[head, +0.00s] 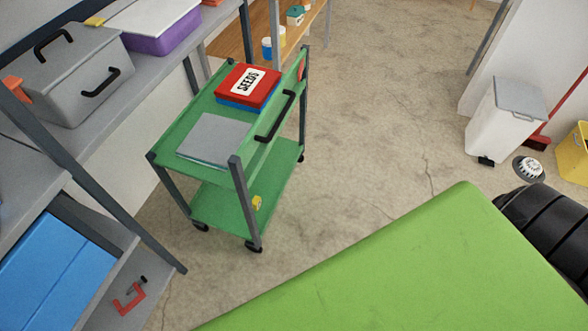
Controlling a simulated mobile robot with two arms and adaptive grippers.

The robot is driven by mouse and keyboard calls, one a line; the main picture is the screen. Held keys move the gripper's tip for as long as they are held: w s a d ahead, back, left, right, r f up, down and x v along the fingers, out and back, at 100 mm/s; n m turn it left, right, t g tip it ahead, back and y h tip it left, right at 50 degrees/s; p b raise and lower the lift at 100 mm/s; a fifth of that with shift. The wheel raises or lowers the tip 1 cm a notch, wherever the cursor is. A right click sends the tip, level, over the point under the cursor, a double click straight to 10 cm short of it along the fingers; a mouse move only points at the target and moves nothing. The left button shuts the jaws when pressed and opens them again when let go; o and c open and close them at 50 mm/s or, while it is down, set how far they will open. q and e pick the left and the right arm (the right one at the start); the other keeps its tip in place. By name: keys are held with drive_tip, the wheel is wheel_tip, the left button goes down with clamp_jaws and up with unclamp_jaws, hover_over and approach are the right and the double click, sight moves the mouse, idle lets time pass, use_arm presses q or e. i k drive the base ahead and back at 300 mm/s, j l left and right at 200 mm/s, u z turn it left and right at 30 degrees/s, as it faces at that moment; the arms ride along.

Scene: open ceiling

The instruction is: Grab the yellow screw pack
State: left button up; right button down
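Another small yellow piece (94,21) lies on the grey shelf at the upper left, beside the grey toolbox (68,75). Neither of my grippers is in view.
The cart's top bears a red seeds box (247,86) and a grey flat item (211,138). A shelf rack (145,66) stands left. A large green surface (440,265) fills the lower right. A white bin (503,120) stands far right. Concrete floor (370,130) between is clear.

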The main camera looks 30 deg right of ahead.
sight(256, 201)
drive_tip(key=z, duration=0.45)
drive_tip(key=u, duration=0.45)
drive_tip(key=i+l+u, duration=0.1)
drive_tip(key=l+u, duration=1)
drive_tip(key=l, duration=0.2)
drive_tip(key=i, duration=0.05)
